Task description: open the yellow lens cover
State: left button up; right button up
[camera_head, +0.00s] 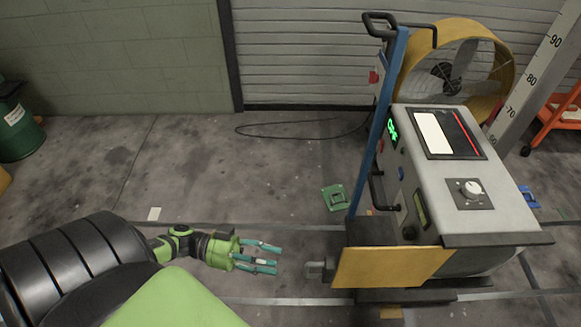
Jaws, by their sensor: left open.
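The yellow lens cover (390,268) is a flat yellow panel low on the near side of the grey machine (470,185). It looks shut. A grey handle-like piece (318,268) sticks out to the left from the cover's left edge. My left gripper (277,257) is open and empty. Its teal fingers point right toward the grey piece, with a gap between them and it. My right gripper is not in view.
A blue post (376,130) with a black handle rises at the machine's left. A yellow fan (455,65) stands behind it. A green floor piece (336,197) and a black cable (300,130) lie on the floor. The floor behind my left gripper is mostly clear.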

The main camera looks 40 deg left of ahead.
pick_arm(q)
jog(key=shift+v, duration=1.45)
